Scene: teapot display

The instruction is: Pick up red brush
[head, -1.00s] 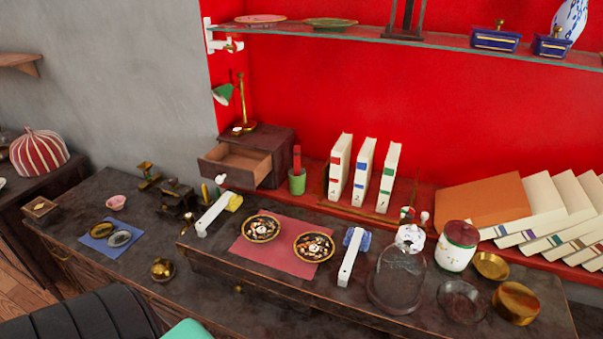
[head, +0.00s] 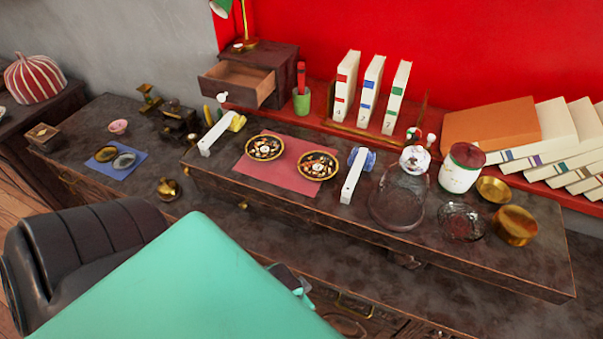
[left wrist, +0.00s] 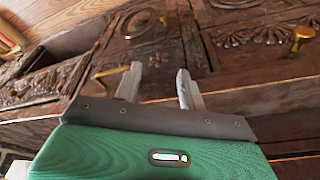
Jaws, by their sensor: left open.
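A narrow red upright object (head: 301,78), which looks like the red brush, stands in a small green cup (head: 302,103) on the back ledge, beside the open drawer box. Its lower end is hidden inside the cup. My left gripper (left wrist: 158,88) is open and empty in the left wrist view, in front of dark carved drawer fronts. In the head view my teal left arm fills the lower middle, well in front of and below the cup; its fingers cannot be made out clearly there. My right gripper is not in view.
Between arm and cup, the raised dark counter (head: 222,175) holds two patterned bowls on a red mat (head: 288,178), two white-handled pieces and a glass dome (head: 397,205). Upright books (head: 345,85) stand right of the cup. A black chair (head: 80,250) is at lower left.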

